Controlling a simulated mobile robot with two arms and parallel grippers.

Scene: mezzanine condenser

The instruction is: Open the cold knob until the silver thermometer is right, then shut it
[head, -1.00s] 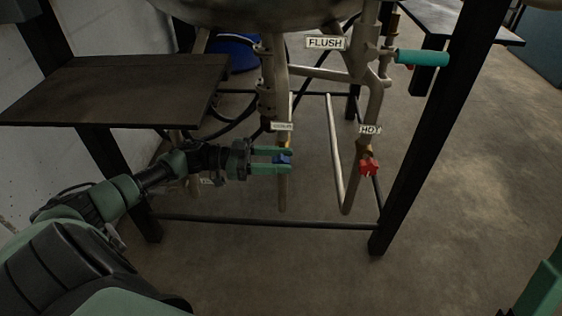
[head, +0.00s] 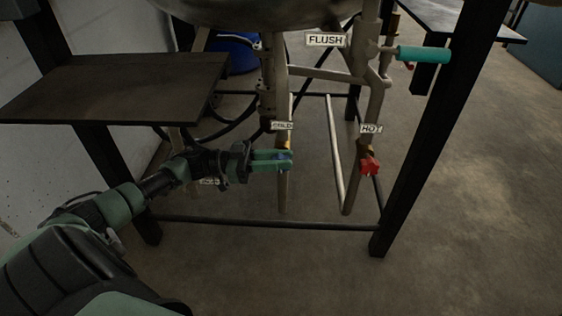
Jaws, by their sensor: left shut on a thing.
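The cold knob (head: 286,156) is small and blue, on a vertical pipe under a label reading COLD (head: 282,126). My left gripper (head: 284,160) is shut on it, and its green fingers hide most of the knob. How far the knob is turned cannot be told. The silver thermometer cannot be made out in the head view. My right gripper is not in view.
A red knob (head: 370,165) sits under a HOT label (head: 371,128) on the right pipe. A teal handle (head: 423,55) sticks out near the FLUSH label (head: 326,40). A dark shelf (head: 120,85) is above my left arm. Black frame legs stand either side.

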